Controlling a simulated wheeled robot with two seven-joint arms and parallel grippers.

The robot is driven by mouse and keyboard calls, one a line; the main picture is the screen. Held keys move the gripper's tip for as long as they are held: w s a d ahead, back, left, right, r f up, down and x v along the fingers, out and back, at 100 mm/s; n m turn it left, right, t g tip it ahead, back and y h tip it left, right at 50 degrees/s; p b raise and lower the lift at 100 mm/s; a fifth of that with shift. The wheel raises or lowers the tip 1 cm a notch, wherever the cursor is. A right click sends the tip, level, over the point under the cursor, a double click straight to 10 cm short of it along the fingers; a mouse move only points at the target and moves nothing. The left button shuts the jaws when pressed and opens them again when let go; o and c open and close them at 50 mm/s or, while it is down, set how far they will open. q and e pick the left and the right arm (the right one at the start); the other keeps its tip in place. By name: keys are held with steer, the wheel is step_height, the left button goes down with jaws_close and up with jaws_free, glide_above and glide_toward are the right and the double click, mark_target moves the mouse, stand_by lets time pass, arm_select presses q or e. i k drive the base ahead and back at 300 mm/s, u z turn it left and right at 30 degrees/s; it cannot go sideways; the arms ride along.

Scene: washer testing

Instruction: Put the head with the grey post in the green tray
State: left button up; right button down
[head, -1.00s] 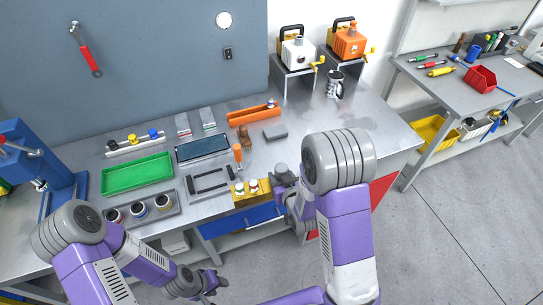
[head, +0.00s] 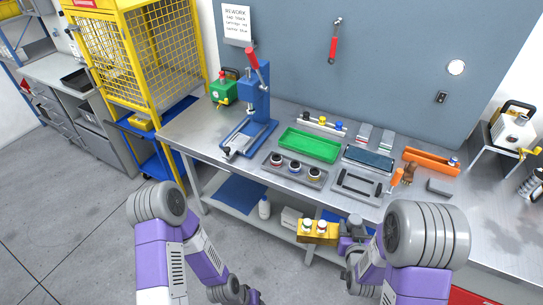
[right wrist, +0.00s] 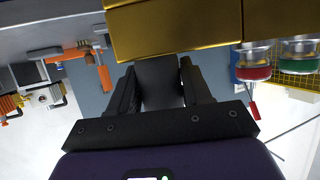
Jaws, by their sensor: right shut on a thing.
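My right gripper (head: 346,243) is shut on a gold block (head: 318,238), held in front of the bench edge. The block also fills the top of the right wrist view (right wrist: 175,30). Two small white-topped parts (head: 314,226) stand on it. In the right wrist view, a red-ringed part (right wrist: 253,72) and a green-ringed part (right wrist: 298,65) show beside the gold. I cannot make out a grey post on any head. The green tray (head: 310,145) lies on the bench and looks empty. My left gripper (head: 240,293) is low, away from the bench; its fingers are unclear.
A grey rack with several round pots (head: 295,167) sits before the green tray. A blue press (head: 262,100) stands left. A knob rack (head: 320,123) is behind.

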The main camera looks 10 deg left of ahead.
mark_target(310, 147)
steer(key=u, duration=0.6)
steer(key=k, duration=0.8)
steer(key=u, duration=1.1)
steer(key=i, duration=1.5)
steer(key=z, duration=1)
steer(key=i, duration=0.55)
steer(key=z, duration=0.65)
